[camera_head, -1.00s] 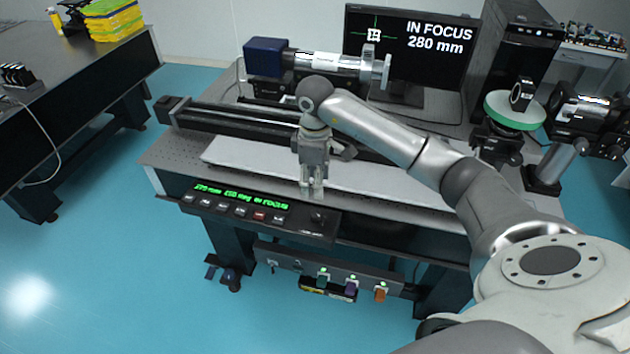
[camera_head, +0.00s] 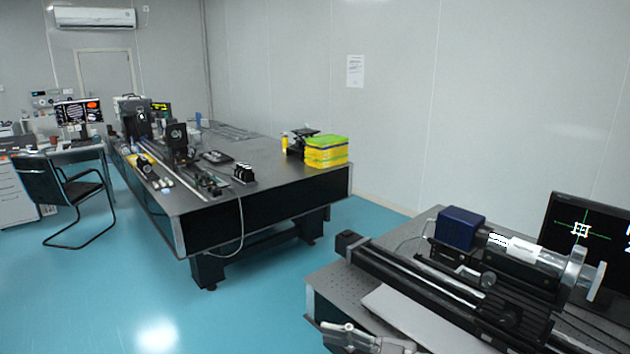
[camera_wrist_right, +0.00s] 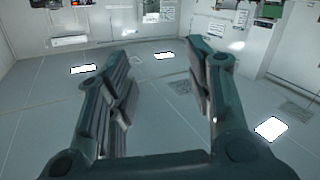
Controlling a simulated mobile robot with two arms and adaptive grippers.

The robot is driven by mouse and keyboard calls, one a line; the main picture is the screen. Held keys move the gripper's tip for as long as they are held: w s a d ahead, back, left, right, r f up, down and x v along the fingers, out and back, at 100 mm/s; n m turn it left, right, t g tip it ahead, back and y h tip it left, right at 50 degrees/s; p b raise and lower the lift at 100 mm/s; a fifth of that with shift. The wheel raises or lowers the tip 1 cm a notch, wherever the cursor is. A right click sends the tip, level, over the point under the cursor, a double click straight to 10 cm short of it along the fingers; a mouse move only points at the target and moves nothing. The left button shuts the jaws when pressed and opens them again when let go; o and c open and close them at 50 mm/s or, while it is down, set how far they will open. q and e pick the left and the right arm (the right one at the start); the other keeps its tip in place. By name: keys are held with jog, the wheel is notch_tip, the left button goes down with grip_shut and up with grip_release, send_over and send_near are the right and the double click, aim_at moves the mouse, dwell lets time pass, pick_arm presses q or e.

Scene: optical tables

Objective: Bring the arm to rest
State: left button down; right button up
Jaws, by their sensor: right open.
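In the right wrist view, the two dark fingers of my right gripper (camera_wrist_right: 165,100) stand wide apart with nothing between them. Beyond them is a pale surface with bright rectangular panels and grilles, and no table surface lies close to the fingers. In the head view, a grey piece of my right arm (camera_head: 365,340) shows at the bottom edge, in front of the near optical table (camera_head: 325,285). The rest of that arm is out of the head view. My left gripper is in neither view.
The near table carries a black rail (camera_head: 420,285), a blue-ended optical tube (camera_head: 462,228) and a monitor (camera_head: 590,225). A second optical table (camera_head: 260,170) holds instruments and yellow-green boxes (camera_head: 326,150). A chair (camera_head: 65,195) stands at far left. Blue floor lies open between.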

jog(key=w+d+r+m+t+h, duration=0.3)
jog(key=d+r+m+t+h, duration=0.2)
jog(key=d+m+t+h, duration=0.65)
jog(key=s+d+f+m+g+h, duration=0.2)
jog(key=s+d+f+m+h, duration=0.15)
jog(key=f, duration=0.35)
jog(key=s+d+f+m+g+h, duration=0.2)
jog(key=s+d+f+m+h, duration=0.1)
jog(key=d+f, duration=0.3)
jog(key=s+a+f+n+g+y, duration=0.1)
jog(key=s+a+f+n+g, duration=0.1)
jog(key=s+f+g, duration=0.65)
jog(key=s+a+f+n+g+y, duration=0.15)
jog(key=s+f, duration=0.45)
jog(key=s, duration=0.7)
notch_tip(320, 180, down, 26)
jog(key=g+b, duration=0.2)
jog(key=s+d+f+b, duration=0.1)
jog(key=s+d+f, duration=0.2)
jog(key=s+f, duration=1.5)
jog(key=shift+d+f+g, duration=0.15)
jog(key=shift+f+g, duration=0.2)
jog(key=shift+g, duration=0.1)
